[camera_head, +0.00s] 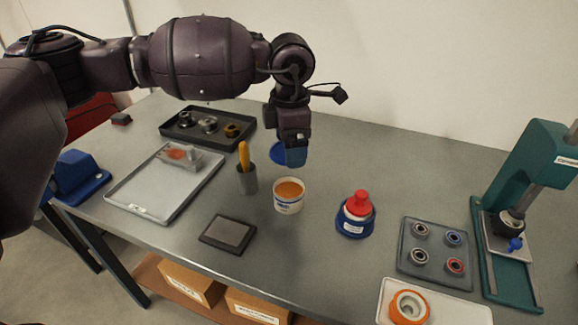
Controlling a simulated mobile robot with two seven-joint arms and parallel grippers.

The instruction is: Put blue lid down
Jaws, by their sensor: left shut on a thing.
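The blue lid (277,153) is a round disc, partly hidden behind my left gripper. My left gripper (296,160) points down, shut on the lid, just behind and above the white tub (288,204). The tub is open at the top and shows orange-brown contents. I cannot tell whether the lid touches the table or hangs a little above it. My right gripper is not in view.
A dark tray (180,143) with metal parts is at the back left. A red-topped blue bottle (356,212) stands to the right. The table (370,160) is clear behind it.

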